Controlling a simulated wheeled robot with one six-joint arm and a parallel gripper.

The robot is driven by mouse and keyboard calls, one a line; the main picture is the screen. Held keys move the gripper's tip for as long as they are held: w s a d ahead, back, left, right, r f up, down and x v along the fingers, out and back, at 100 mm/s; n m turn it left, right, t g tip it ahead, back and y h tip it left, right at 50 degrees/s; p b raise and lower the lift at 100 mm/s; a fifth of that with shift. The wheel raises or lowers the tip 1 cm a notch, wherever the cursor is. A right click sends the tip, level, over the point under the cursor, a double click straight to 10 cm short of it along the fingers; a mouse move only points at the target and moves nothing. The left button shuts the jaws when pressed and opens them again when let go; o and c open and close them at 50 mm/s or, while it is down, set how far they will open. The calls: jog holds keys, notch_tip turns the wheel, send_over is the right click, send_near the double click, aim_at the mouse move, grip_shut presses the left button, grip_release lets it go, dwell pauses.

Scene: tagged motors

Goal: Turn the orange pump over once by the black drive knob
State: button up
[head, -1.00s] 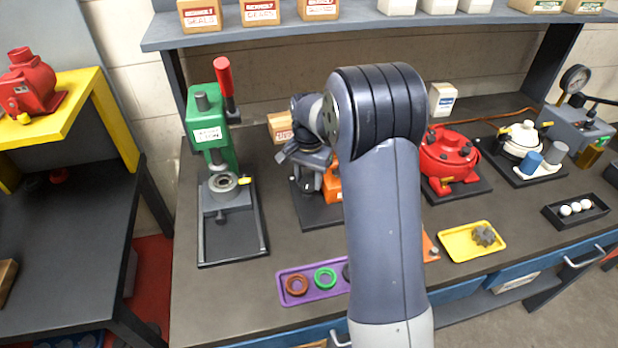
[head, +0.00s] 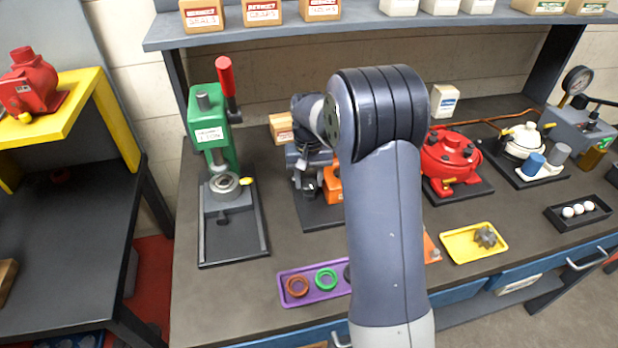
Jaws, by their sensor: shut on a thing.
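The orange pump (head: 333,186) stands on a dark base plate (head: 318,214) on the bench, mostly hidden behind my arm. Only a strip of its orange body shows, left of my forearm. My gripper (head: 309,188) is at the pump's left side, pointing down, and is shut. The black drive knob is not clearly visible; the gripper covers the place where the jaws close, so what they hold is hard to make out, but they are at the pump's knob side.
A green press (head: 212,135) stands to the left, a red pump (head: 450,160) to the right. A purple tray (head: 312,295) with rings and a yellow tray (head: 458,244) lie in front. A cardboard box (head: 281,127) is behind my gripper.

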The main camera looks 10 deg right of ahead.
dwell(0.4)
jog(key=o, duration=1)
